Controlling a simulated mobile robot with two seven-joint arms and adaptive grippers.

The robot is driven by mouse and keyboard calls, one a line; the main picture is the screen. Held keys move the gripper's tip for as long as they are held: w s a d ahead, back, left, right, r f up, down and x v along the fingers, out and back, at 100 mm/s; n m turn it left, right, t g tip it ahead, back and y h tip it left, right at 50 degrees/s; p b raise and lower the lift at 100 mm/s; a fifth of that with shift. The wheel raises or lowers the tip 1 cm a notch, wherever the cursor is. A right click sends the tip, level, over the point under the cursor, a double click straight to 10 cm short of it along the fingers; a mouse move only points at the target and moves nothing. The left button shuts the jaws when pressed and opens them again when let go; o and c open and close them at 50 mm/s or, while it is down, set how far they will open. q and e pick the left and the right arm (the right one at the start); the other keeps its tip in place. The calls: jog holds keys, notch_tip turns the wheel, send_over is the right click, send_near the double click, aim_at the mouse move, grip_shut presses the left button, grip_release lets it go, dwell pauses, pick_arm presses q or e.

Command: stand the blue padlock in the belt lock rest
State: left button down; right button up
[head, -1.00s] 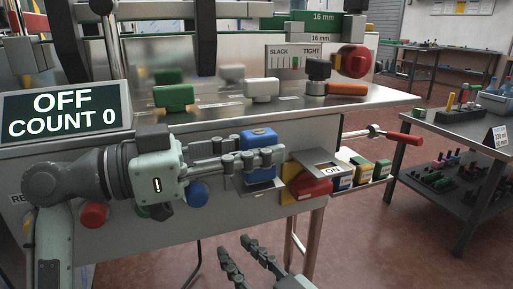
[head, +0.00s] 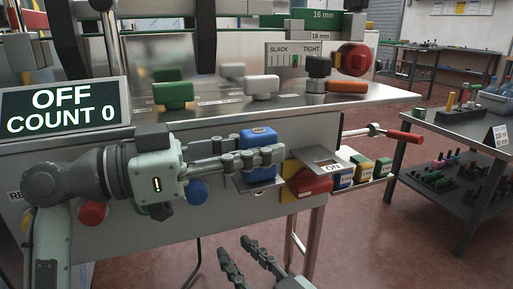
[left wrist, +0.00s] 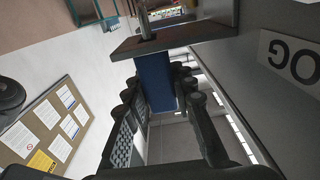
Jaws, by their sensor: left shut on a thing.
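The blue padlock (head: 258,139) is upright at the front of the machine. My left gripper (head: 272,157) is shut on it, its fingers across the body. In the left wrist view the padlock (left wrist: 154,82) is between the fingers of that gripper (left wrist: 159,88). A small grey metal ledge (head: 243,184) is directly under the padlock; no label marks it as the belt lock rest. I cannot tell whether the padlock bears on it. It seems to be the grey plate (left wrist: 190,35) in the wrist view. My right gripper (head: 234,242) is open and empty, low in front.
A side tray (head: 366,180) holds several coloured blocks. Red (head: 93,213) and blue (head: 197,191) knobs are on the left. The display (head: 62,108) reads OFF, COUNT 0.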

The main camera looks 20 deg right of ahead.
pick_arm(q)
jog(key=shift+f, duration=0.15)
jog(key=c, duration=1.2)
grip_release()
notch_tip(320, 180, up, 10)
